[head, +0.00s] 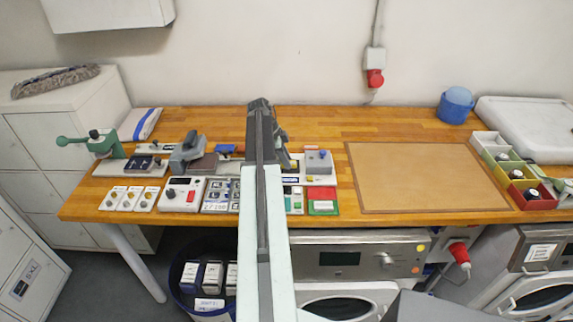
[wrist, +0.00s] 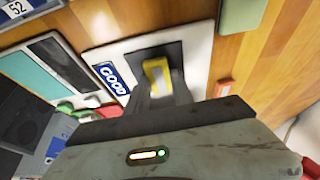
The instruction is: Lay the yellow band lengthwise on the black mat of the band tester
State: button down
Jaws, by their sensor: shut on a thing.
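My gripper (wrist: 158,98) is shut on the yellow band (wrist: 157,76), which shows between the dark fingers in the wrist view. Behind and around the band is a dark patch (wrist: 176,52) on a white plate (wrist: 95,58); it looks like the tester's black mat. I cannot tell whether the band touches the mat. In the head view my arm hides most of the gripper, and only a small bit of yellow (head: 294,164) shows beside it.
A grey block (head: 318,161) stands close right of my arm. A red and green tray (head: 322,208) lies in front of it. Devices and a red-buttoned box (head: 182,195) crowd the left. A large brown board (head: 425,178) lies bare on the right.

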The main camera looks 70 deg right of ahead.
jog(key=c, duration=1.5)
grip_release()
jog(key=shift+f, duration=0.1)
jog(key=o, duration=0.4)
jog(key=shift+r, duration=0.4)
jog(key=p+v, duration=1.1)
jog(key=shift+w+r, duration=0.2)
jog(key=shift+r, duration=0.1)
jog(key=shift+a, duration=0.1)
